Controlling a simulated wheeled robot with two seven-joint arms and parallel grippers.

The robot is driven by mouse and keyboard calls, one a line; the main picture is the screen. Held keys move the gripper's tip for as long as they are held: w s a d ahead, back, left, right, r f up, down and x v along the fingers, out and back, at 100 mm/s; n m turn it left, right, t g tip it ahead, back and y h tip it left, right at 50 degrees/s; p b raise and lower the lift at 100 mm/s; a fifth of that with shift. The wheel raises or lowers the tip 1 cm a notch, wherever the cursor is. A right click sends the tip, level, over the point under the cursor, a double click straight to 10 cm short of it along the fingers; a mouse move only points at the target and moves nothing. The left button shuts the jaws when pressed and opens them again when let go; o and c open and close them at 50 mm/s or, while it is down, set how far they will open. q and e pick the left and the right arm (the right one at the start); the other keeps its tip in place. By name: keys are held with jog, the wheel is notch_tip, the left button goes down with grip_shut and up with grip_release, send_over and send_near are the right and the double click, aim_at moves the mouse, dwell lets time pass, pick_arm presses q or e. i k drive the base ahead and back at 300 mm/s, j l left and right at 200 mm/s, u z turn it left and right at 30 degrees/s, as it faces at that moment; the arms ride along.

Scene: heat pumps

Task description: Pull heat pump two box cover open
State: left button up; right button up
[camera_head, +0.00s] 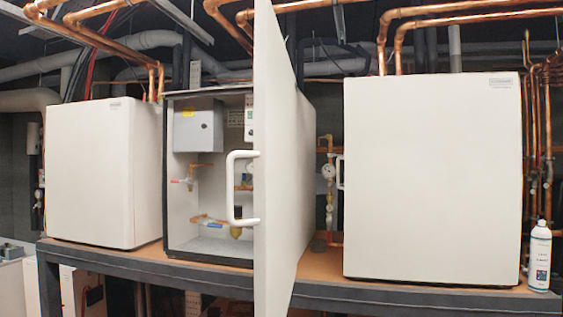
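The middle box (208,247), apparently heat pump two, has an open front. Its inside shows a grey unit (197,128), copper pipes, and valves with red and blue handles. A tall white cover (285,170) stands out from the box toward me at a steep angle, seen nearly edge-on. It hides the right part of the opening. A white D-shaped handle (232,188) sticks out from the cover's left side, in front of the opening. Nothing holds it. How the cover joins the box is hidden. Neither of my grippers shows in the head view.
Closed white boxes stand at left (92,175) and right (432,180) on a dark-edged bench (150,267). A white bottle (540,257) stands at the bench's right end. Copper pipes (475,17) run overhead. A gauge (328,171) shows between cover and right box.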

aim_at(192, 118)
jog(key=k, duration=0.15)
jog(key=u, duration=0.5)
jog(key=i+u, duration=0.1)
jog(key=u, duration=0.35)
jog(key=i+u, duration=0.1)
jog(key=u, duration=0.85)
jog(key=i+u, duration=0.1)
jog(key=u, duration=0.4)
jog(key=l+u, duration=0.1)
jog(key=u, duration=0.35)
jog(key=l+u, duration=0.1)
jog(key=u, duration=0.4)
jog(key=i+l+u, duration=0.1)
jog(key=l+u, duration=0.7)
jog(key=l+z, duration=0.2)
jog(key=l, duration=0.3)
jog(key=i+l+z, duration=0.2)
jog(key=l, duration=0.25)
jog(key=l+z, duration=0.15)
jog(key=l, duration=0.3)
jog(key=l+z, duration=0.25)
jog(key=z, duration=0.2)
jog(key=l+z, duration=0.25)
jog(key=z, duration=0.2)
jog(key=l+z, duration=0.25)
jog(key=z, duration=0.2)
jog(key=i+l+z, duration=0.15)
jog(key=z, duration=0.3)
